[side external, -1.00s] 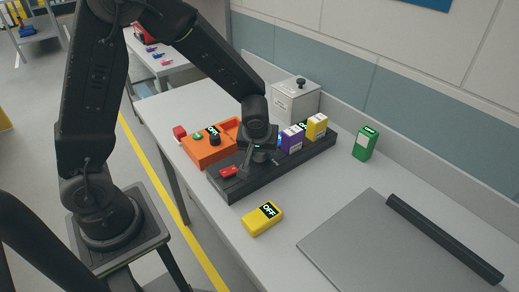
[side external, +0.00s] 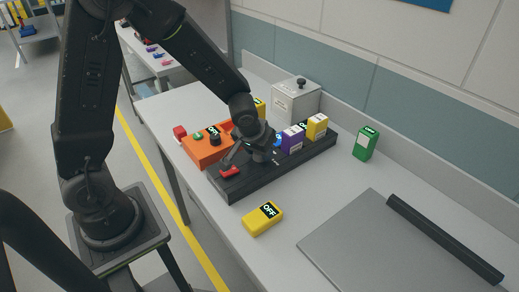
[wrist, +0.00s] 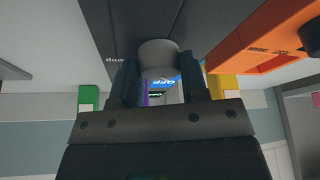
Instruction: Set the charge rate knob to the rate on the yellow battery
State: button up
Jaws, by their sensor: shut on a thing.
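My gripper (wrist: 160,82) is shut on a grey round knob (wrist: 158,58), with a finger on each side of it. In the side view my gripper (side external: 261,155) is low over the black charger (side external: 245,184) and hides the knob. The yellow battery (side external: 317,126) stands at the charger's far right end, beside a purple battery (side external: 292,138). A blue one (side external: 277,139) is partly hidden by my gripper. The rate on the yellow battery is too small to read. The knob's setting cannot be read.
An orange unit (side external: 203,153) is left of the charger. A red part (side external: 229,172) is on the charger's near end. A yellow device (side external: 263,219) lies in front, a green box (side external: 365,143) stands right, and a grey metal box (side external: 295,103) is behind. A flat grey plate (side external: 370,245) lies at front right.

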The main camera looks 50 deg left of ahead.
jog(key=shift+m+h, duration=0.4)
jog(key=shift+m, duration=1.2)
jog(key=o, duration=0.9)
jog(key=a+v, duration=0.1)
jog(key=v, duration=1.2)
jog(key=shift+s+d+r, duration=0.25)
jog(key=shift+s+r, duration=0.05)
jog(key=shift+r, duration=0.05)
jog(key=shift+o, duration=0.2)
